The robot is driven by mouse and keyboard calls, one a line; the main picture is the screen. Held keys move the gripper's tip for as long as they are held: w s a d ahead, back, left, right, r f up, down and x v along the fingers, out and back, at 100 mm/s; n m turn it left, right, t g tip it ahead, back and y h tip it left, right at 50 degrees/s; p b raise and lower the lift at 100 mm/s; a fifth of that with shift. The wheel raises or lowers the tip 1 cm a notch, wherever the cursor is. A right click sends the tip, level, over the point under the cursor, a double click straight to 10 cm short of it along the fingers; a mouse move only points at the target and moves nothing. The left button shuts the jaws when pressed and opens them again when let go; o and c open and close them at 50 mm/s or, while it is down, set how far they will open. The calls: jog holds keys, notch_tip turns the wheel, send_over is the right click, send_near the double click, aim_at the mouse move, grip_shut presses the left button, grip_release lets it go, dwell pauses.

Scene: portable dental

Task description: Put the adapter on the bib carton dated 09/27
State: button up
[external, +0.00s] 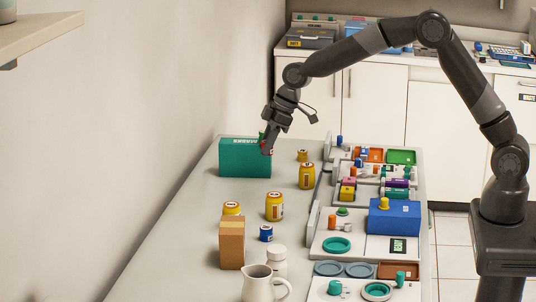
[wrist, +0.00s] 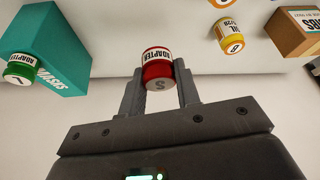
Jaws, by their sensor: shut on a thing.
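My gripper (wrist: 158,88) is shut on a red adapter (wrist: 158,70) with a white label band reading "ADAPTER". In the external view my gripper (external: 267,146) holds the red adapter (external: 267,149) at the right end of the teal carton, above the table. A brown carton (external: 231,244) stands at the near left of the table. In the wrist view the brown carton (wrist: 297,30) is at the top right, and its label reads "BIBS"; its date is too small to read surely. A second, green adapter (wrist: 21,66) shows at the teal carton (wrist: 45,45), partly hidden externally.
The teal masks carton (external: 244,159) stands at the far left. A white bottle (external: 276,262) and pitcher (external: 260,284) are close to the brown carton.

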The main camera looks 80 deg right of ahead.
jog(key=a+r+n, duration=0.1)
jog(key=a+r, duration=0.2)
jog(key=a, duration=0.8)
jog(key=a+r+n, duration=0.2)
jog(key=a+r, duration=0.1)
jog(key=a, duration=0.8)
send_over(226, 225)
jog(key=s+d, duration=0.1)
jog(key=shift+y, duration=0.4)
jog(key=f, duration=0.6)
jog(key=shift+s+d+f, duration=0.15)
jog(key=shift+s, duration=0.05)
jog(key=shift+a+f, duration=0.3)
jog(key=shift+a, duration=0.05)
jog(key=shift+f, duration=1.9)
jog(key=shift+f, duration=0.2)
jog(key=o, duration=1)
jog(key=shift+c, duration=0.2)
jog(key=shift+r, duration=0.1)
